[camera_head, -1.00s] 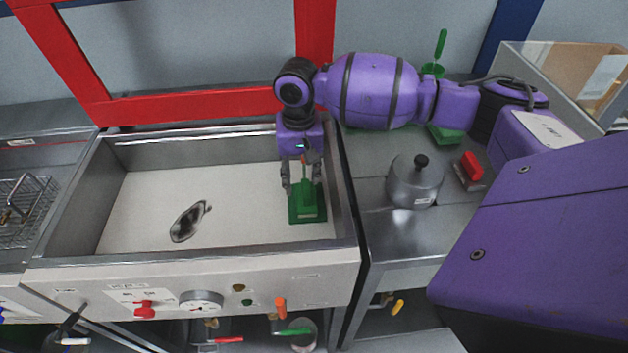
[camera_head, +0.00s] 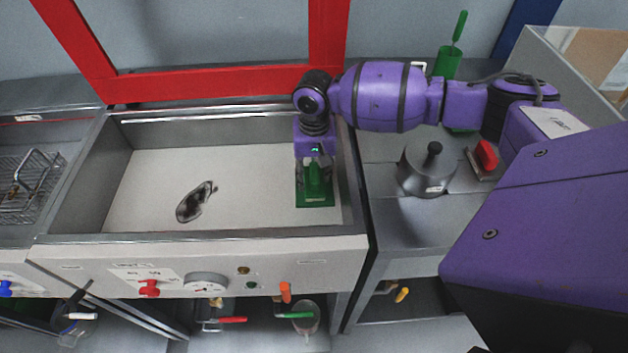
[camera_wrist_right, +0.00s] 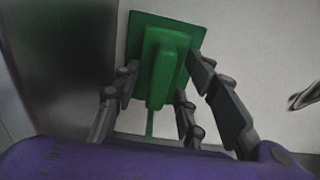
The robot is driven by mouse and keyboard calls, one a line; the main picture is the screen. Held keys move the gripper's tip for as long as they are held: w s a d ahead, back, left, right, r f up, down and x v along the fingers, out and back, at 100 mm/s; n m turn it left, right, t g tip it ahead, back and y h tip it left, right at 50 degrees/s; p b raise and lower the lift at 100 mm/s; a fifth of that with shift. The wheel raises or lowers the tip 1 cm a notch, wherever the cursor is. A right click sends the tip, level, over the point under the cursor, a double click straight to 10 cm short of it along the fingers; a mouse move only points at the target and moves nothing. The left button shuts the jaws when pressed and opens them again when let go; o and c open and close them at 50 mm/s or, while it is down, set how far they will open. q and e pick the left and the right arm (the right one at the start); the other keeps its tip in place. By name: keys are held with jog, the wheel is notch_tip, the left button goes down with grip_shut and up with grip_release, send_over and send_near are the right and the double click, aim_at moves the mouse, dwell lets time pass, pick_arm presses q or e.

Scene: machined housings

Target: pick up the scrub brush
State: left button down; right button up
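A green thing with a flat plate and a raised block-like grip, which I take to be the scrub brush (camera_head: 315,199), lies at the right end of the sink basin. In the right wrist view the brush (camera_wrist_right: 165,65) lies straight ahead, with a thin green stem towards me. My right gripper (camera_head: 314,166) is directly over it, pointing down. In the wrist view the right gripper (camera_wrist_right: 163,75) is open, with fingers on both sides of the raised grip. Contact with the plate cannot be told. My left gripper is not in view.
The sink's front rim (camera_head: 200,237) and right wall bound the space. On the right counter stand a lidded metal pot (camera_head: 425,172), a red-handled block (camera_head: 486,156) and a green holder (camera_head: 447,62). A wire basket (camera_head: 30,178) is left.

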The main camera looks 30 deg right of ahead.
grip_shut()
